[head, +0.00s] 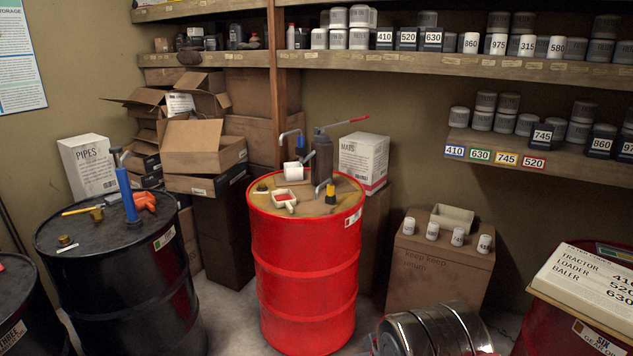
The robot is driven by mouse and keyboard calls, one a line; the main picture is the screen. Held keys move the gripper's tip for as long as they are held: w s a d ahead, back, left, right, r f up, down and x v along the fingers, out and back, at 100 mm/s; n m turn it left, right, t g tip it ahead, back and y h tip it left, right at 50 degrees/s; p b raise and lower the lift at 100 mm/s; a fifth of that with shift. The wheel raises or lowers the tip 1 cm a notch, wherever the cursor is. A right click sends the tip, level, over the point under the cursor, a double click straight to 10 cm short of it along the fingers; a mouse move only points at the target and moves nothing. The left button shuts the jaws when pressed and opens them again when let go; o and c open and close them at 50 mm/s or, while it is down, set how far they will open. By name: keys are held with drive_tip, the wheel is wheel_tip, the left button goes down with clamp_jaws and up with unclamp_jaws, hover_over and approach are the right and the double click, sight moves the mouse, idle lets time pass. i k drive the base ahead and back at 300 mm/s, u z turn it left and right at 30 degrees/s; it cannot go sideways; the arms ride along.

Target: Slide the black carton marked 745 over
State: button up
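The black carton marked 745 (541,136) stands upright on the lower right shelf (560,162), near its front edge. It has a white label on its front. It stands above the red 520 tag (533,163), to the right of the yellow 745 tag (506,160). A blue 410 tag (454,151) and a green 630 tag (480,155) are farther left on the shelf edge. Grey cans (482,120) stand to the carton's left and behind it. My gripper is not in view.
A black carton marked 860 (601,141) stands to the right, with another black carton (626,148) beyond. An upper shelf (480,69) overhangs. Below are a red drum (305,270), a brown box (435,265) bearing white cans, and a metal cylinder (430,330).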

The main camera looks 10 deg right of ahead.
sight(541, 136)
drive_tip(key=z, duration=0.3)
drive_tip(key=i, duration=0.85)
drive_tip(key=z, duration=0.45)
drive_tip(key=i, duration=0.75)
drive_tip(key=z, duration=0.45)
drive_tip(key=i, duration=1.55)
drive_tip(key=z, duration=0.2)
